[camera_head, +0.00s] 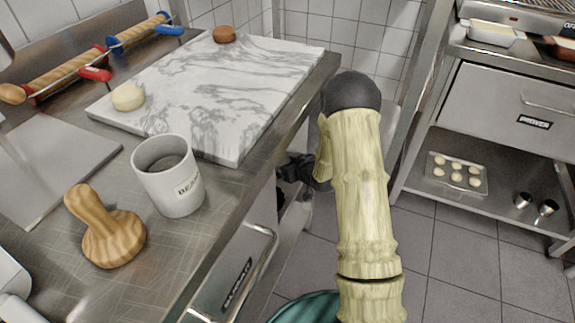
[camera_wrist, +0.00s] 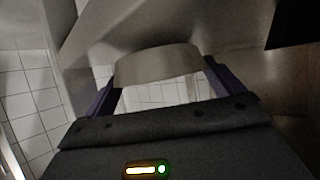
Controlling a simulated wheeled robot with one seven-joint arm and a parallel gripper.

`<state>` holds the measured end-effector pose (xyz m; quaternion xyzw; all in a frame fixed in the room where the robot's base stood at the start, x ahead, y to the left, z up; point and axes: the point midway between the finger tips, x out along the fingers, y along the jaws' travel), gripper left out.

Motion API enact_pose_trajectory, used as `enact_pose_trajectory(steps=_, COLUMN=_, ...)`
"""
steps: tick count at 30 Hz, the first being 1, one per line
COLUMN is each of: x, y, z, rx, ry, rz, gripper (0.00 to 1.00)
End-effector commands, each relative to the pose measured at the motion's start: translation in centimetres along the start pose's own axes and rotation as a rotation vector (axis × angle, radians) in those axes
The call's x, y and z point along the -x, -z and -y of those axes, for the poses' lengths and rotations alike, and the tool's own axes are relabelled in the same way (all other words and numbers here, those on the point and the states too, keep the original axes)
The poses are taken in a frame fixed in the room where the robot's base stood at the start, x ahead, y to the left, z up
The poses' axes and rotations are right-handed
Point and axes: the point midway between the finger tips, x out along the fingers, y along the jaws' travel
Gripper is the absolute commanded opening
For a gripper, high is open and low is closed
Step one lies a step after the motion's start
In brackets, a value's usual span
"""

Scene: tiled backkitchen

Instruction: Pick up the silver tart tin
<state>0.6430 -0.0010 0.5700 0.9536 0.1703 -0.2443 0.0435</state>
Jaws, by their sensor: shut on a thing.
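In the wrist view, my gripper (camera_wrist: 160,78) is shut on a silver-grey tart tin (camera_wrist: 157,62), which spans the space between the two dark fingers. The tin shows as a smooth curved band with a rounded upper edge; its far side is hidden. In the head view, my gripper is a dark shape (camera_head: 296,168) beside the front edge of the steel counter, largely hidden by my pale arm. The tin cannot be made out in the head view.
The steel counter (camera_head: 235,190) holds a marble slab (camera_head: 215,85), a white mug (camera_head: 172,190), a wooden stamp (camera_head: 110,235) and rolling pins (camera_head: 70,72). A rack at right holds a tray of dough balls (camera_head: 436,182) and two small metal cups (camera_head: 523,199). Tiled floor lies between.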

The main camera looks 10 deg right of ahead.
Motion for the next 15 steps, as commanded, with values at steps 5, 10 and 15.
enact_pose_trajectory(steps=5, x=1.6, y=3.0, z=0.0, rx=0.001, ry=0.0, rz=-0.004, gripper=0.7)
enact_pose_trajectory(steps=10, x=3.2, y=6.0, z=0.0, rx=0.002, ry=-0.001, rz=-0.005, gripper=0.7)
enact_pose_trajectory(steps=15, x=4.3, y=7.8, z=0.0, rx=0.0, ry=0.0, rz=-0.002, gripper=0.7)
